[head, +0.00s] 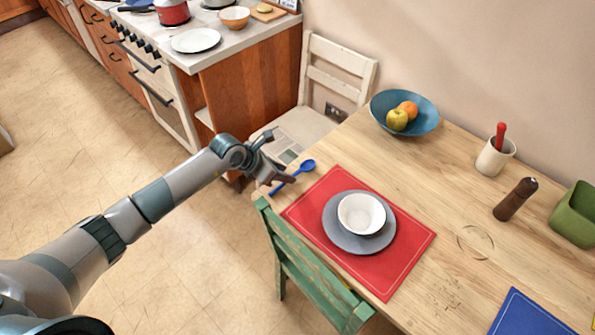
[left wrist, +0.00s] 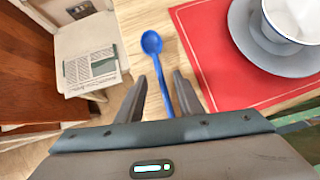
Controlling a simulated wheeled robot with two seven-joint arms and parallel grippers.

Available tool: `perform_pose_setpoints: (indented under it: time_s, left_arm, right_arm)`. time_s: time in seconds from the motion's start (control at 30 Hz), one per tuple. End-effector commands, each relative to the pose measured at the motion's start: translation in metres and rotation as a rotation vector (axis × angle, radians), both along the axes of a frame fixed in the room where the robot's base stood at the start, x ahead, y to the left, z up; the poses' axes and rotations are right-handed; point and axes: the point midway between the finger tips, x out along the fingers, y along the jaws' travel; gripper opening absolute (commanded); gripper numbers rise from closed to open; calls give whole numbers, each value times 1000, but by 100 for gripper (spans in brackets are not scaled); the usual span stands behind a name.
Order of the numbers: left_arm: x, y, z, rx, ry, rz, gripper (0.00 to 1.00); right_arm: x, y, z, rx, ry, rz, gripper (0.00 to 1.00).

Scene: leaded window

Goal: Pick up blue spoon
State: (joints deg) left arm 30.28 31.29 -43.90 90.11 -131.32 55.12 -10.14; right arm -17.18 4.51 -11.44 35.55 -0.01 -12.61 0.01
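The blue spoon (head: 307,166) lies on the wooden table near its left edge, beside the red placemat (head: 409,249). Its bowl points away from me and its handle runs back toward the table edge. My left gripper (head: 283,180) is at the handle, seen from the side in the head view. In the left wrist view, the two fingers (left wrist: 160,88) are apart, with the blue spoon (left wrist: 152,43) handle running between them. The handle's end is hidden behind the gripper body. I cannot tell whether the fingers touch it. My right gripper is not in view.
A grey plate (head: 337,228) with a white bowl (head: 361,212) sits on the placemat. A green chair (head: 300,262) stands at the near edge and a white chair (head: 341,70) beyond. A fruit bowl (head: 424,126) and pepper mill (head: 515,199) are farther right.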

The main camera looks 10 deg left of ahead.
Motion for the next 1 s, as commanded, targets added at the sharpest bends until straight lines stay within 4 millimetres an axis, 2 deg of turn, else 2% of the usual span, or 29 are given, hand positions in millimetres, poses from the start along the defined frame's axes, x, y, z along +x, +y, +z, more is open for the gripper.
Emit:
perform_pose_setpoints:
  time_s: [0.07,0.3,0.8,0.83,0.93,0.97,1.0]
  left_arm:
    - [2,-2,-6,1,4,1,33]
    - [11,-11,-22,0,0,0,33]
    - [12,-11,-23,1,-1,1,33]
    - [12,-11,-23,1,-1,1,29]
    - [12,-11,-23,1,-1,1,5]
    - [12,-11,-23,1,-1,1,0]
    - [12,-11,-23,1,-1,1,0]
  right_arm:
    - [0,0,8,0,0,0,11]
    - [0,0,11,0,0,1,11]
    - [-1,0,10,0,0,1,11]
    - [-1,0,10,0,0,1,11]
    - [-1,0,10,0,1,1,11]
    - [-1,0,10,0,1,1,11]
    - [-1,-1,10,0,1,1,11]
